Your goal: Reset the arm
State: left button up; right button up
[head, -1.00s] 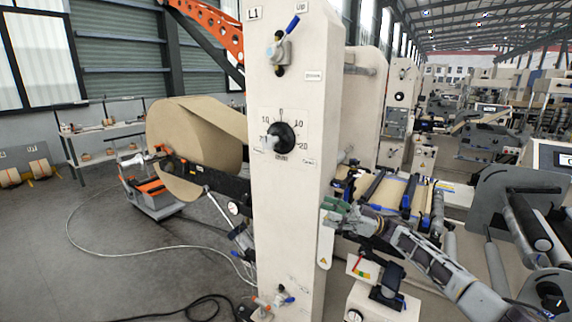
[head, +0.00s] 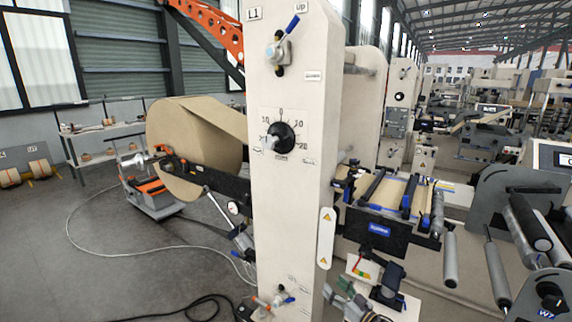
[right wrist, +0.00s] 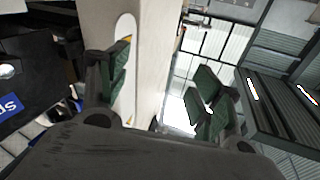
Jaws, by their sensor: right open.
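My right gripper (head: 340,292) is low in the head view, beside the lower right edge of the cream machine column (head: 283,205). Only its fingers and a bit of the wrist show there. In the right wrist view the two green-padded fingers of my right gripper (right wrist: 160,92) stand wide apart with nothing held between them. The pale column (right wrist: 150,60) rises behind the gap, near the left finger. My left gripper is not in view.
A large brown paper roll (head: 190,140) hangs left of the column. The column carries a black dial (head: 281,138) and blue-handled valves. The roller section (head: 385,205) is right of it. Cables cross the open floor (head: 110,270) at the left.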

jog(key=s+d+f+m+g+h, duration=0.1)
jog(key=s+d+f+g+h, duration=0.15)
jog(key=s+f, duration=0.7)
jog(key=s+d+f+m+g+h, duration=0.1)
jog(key=s+d+f+h, duration=0.15)
jog(key=s+f, duration=0.65)
jog(key=s+d+f+m+g+h, duration=0.1)
jog(key=s+f+g+h, duration=0.3)
jog(key=f, duration=1)
jog(key=s+f+g, duration=0.2)
jog(key=s+f, duration=0.3)
jog(key=s, duration=0.9)
jog(key=s+d+f+g+h, duration=0.1)
jog(key=s+f, duration=0.4)
jog(key=s, duration=0.9)
jog(key=s+f+g+h, duration=0.1)
jog(key=s+f+g, duration=0.2)
jog(key=s, duration=1.2)
jog(key=shift+d+f+g, duration=0.35)
jog(key=shift+f, duration=0.6)
